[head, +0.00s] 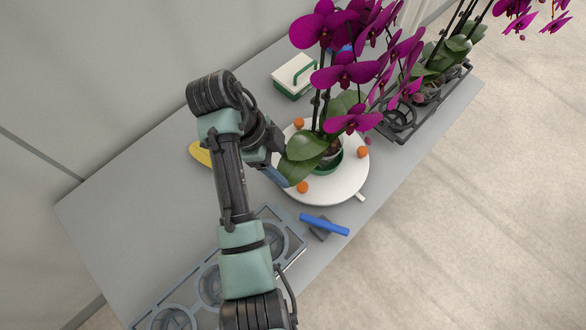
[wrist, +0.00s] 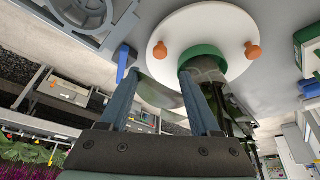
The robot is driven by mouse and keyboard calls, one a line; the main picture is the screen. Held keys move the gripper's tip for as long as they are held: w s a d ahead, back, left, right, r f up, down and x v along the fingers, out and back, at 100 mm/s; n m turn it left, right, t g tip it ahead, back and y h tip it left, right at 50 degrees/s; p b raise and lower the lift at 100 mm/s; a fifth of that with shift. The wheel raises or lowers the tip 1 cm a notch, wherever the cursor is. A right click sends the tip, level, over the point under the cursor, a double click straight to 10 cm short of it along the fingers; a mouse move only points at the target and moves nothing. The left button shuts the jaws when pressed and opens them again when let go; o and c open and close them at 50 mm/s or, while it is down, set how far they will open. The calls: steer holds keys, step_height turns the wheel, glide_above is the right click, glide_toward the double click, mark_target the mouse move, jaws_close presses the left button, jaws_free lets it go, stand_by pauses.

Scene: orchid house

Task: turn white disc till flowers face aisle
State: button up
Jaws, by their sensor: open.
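The white disc (head: 345,182) lies on the grey bench, with orange knobs (head: 302,187) around its top and a small pale tab (head: 361,197) at its lower right edge. A potted orchid (head: 345,75) with magenta flowers stands on it in a green holder (head: 352,160). The blooms spread above and to the right of the pot. My gripper (head: 280,178) is open at the disc's left side, partly hidden by my arm and a leaf. In the wrist view, the open gripper (wrist: 161,74) is by the disc (wrist: 220,22), with one orange knob (wrist: 160,50) beyond the fingertips.
A blue-handled tool (head: 324,224) lies near the bench's front edge. A grey pot tray (head: 270,222) is at lower left, and a white-and-green box (head: 293,76) behind. A black rack (head: 400,122) with more orchids stands at right. The floor (head: 480,210) to the right is clear.

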steer(key=shift+p+v, duration=1.05)
steer(key=shift+v, duration=0.75)
steer(key=w+r+n+t+y, duration=0.3)
steer(key=w+r+n+t, duration=0.55)
steer(key=w+r, duration=0.75)
step_height(320, 180, up, 15)
steer(key=d+n+t, duration=0.1)
steer(key=d+t, duration=0.1)
steer(key=t, duration=0.4)
steer(key=s+d+r+n+t, duration=0.15)
steer(key=s+r+t, duration=0.25)
steer(key=r, duration=0.5)
steer(key=s+r+n+t, duration=0.3)
steer(key=r, duration=0.6)
steer(key=s+d+r+n+t+y, duration=0.1)
steer(key=s+r+n+t, duration=0.3)
steer(key=s+r, duration=0.8)
steer(key=shift+d+n+t+y, duration=0.15)
steer(key=shift+n+t+y, duration=0.15)
steer(key=shift+t, duration=0.75)
steer(key=shift+s, duration=0.1)
